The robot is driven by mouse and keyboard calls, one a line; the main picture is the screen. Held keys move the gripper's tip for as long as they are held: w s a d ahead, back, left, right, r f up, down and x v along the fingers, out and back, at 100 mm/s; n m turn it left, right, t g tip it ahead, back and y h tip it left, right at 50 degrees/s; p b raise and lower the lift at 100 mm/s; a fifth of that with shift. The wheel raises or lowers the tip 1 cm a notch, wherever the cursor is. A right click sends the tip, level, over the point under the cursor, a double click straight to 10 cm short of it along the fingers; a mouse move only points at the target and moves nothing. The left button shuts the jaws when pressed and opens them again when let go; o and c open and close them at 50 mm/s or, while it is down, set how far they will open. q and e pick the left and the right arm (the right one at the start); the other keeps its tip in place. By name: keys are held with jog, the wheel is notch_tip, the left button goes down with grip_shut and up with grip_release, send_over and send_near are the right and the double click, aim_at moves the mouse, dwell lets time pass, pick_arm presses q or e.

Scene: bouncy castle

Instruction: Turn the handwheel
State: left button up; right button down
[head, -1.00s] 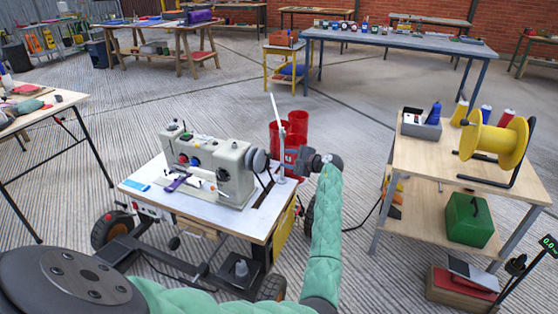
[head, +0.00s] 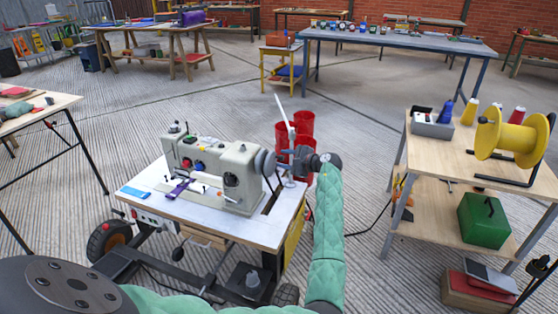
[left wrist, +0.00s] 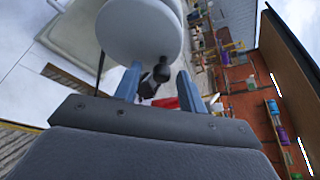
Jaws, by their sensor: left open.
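The sewing machine (head: 215,165) is pale cream and stands on a white-topped wheeled table (head: 160,199). Its handwheel (head: 264,163) is a grey disc at the machine's right end. My left gripper (head: 288,160) is just to the right of the handwheel, its jaws pointing left toward it. In the left wrist view the pale round face of the handwheel (left wrist: 140,28) lies ahead of the open fingers (left wrist: 157,88), mostly toward the left finger. A small dark knob (left wrist: 161,72) shows between the fingers. I cannot tell whether anything touches. My right gripper is out of view.
Red cylinders (head: 305,127) and a thin white upright rod (head: 281,112) stand close behind my left gripper. A wooden bench (head: 440,158) with a yellow spool (head: 500,140) is at the right. Grey floor is open between the two tables.

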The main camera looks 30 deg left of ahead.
pick_arm(q)
jog(key=shift+r, duration=0.1)
grip_shut()
jog(key=shift+s+n, duration=0.1)
jog(key=shift+n, duration=0.2)
